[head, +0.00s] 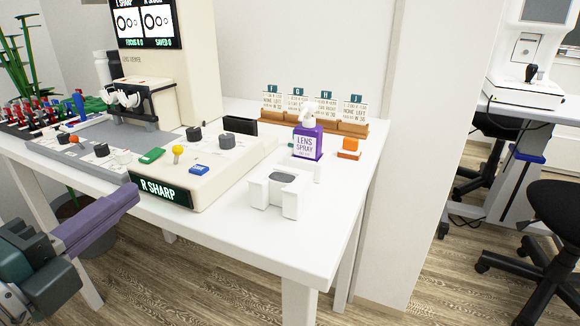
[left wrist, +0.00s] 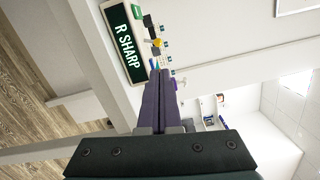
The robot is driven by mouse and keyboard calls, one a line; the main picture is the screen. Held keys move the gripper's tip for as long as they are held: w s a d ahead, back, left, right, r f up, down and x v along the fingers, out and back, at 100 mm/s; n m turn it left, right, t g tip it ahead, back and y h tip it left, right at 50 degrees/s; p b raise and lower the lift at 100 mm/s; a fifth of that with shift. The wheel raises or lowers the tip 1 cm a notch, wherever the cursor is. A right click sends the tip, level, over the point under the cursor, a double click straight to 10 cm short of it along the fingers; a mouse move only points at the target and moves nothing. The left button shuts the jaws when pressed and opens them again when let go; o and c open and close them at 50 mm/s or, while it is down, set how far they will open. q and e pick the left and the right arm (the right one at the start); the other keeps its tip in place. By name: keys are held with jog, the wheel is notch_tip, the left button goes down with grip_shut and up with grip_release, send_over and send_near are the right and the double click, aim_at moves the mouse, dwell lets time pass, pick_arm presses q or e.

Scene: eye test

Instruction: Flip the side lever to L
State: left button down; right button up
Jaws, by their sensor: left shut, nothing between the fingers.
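A cream console (head: 215,165) stands on the white table, with a dark front sign that reads R SHARP (head: 160,191). A short lever with a yellow ball top (head: 178,150) rises from its upper face, between a green button and a blue button. The yellow top also shows in the left wrist view (left wrist: 156,42). I cannot tell exactly which way the lever leans. My left gripper (head: 133,192), with purple fingers, is shut and empty. It is in front of the table's near edge, left of the sign and apart from the lever. My right gripper is not in view.
Green button (head: 152,155), blue button (head: 199,169) and dark knobs (head: 227,139) sit around the lever. A purple lens spray bottle (head: 308,143), an orange block (head: 348,148) and a white stand (head: 291,199) are to the right. The table's front right is clear.

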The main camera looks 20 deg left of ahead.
aim_at(179, 178)
pick_arm(q)
jog(key=shift+d+f, duration=0.1)
jog(key=shift+f, duration=0.05)
jog(key=w, duration=1)
dwell(0.5)
jog(key=shift+r, duration=0.25)
